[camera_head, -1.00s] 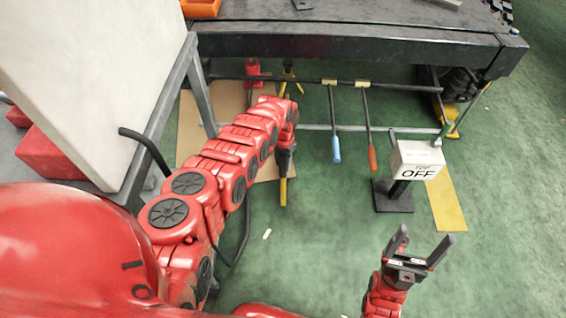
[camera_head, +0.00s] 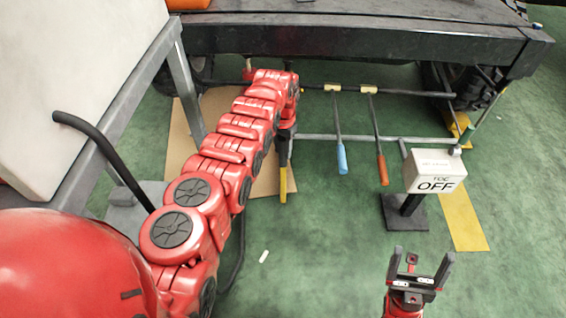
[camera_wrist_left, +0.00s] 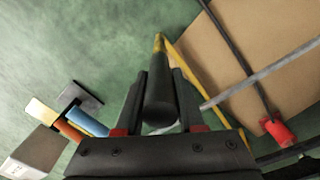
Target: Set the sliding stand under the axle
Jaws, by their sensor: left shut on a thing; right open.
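My left arm reaches under the dark chassis frame (camera_head: 350,40). Its gripper (camera_head: 286,145) points down and is shut on a dark handle (camera_wrist_left: 160,100) with a yellow end (camera_head: 284,182). The left wrist view shows the handle between the two fingers. A red foot (camera_wrist_left: 278,130) on a dark rod shows at the right of that view; whether it belongs to the handle I cannot tell. The stand itself is mostly hidden behind my arm. Which bar is the axle is unclear. My right gripper (camera_head: 420,268) is open and empty above the floor.
A dark rail (camera_head: 420,93) carries a blue-ended rod (camera_head: 341,158) and a red-ended rod (camera_head: 382,168). A white box marked OFF (camera_head: 435,172) stands on a post at the right. A pale panel (camera_head: 70,80) borders the left.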

